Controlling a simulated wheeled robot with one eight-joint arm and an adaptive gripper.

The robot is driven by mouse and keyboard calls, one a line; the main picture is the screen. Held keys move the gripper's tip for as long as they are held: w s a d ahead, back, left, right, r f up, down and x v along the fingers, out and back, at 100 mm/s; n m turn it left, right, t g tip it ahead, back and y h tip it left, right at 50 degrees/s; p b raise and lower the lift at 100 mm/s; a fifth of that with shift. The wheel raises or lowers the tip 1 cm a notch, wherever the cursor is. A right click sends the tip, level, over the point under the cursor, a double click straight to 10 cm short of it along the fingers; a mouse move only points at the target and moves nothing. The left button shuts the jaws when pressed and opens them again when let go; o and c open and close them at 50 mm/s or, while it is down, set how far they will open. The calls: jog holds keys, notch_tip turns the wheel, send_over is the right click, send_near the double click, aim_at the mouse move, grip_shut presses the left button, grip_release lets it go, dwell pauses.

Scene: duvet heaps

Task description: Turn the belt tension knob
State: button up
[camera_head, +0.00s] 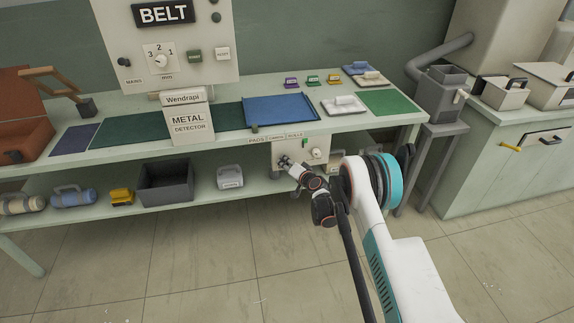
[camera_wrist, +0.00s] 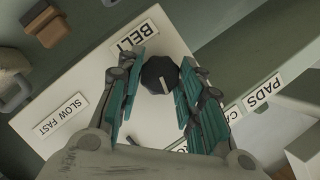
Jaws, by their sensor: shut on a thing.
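The belt tension knob (camera_wrist: 158,72) is a dark, ribbed round knob with a white pointer line, on a white panel (camera_wrist: 75,80) labelled BELT and SLOW FAST. In the wrist view its pointer runs from the middle toward the lower edge. My gripper (camera_wrist: 160,88) is shut on the knob, with teal finger pads on either side of it. In the head view my gripper (camera_head: 286,162) is at the left of the small white panel (camera_head: 304,146) under the bench's front edge and hides most of the knob.
Another pale knob (camera_head: 316,153) sits right on the same panel. Above stands a large BELT board (camera_head: 205,75) with a numbered dial (camera_head: 160,61). A grey bin (camera_head: 165,184) stands on the lower shelf.

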jog(key=o, duration=1.1)
jog(key=shift+c, duration=0.2)
jog(key=v, duration=1.2)
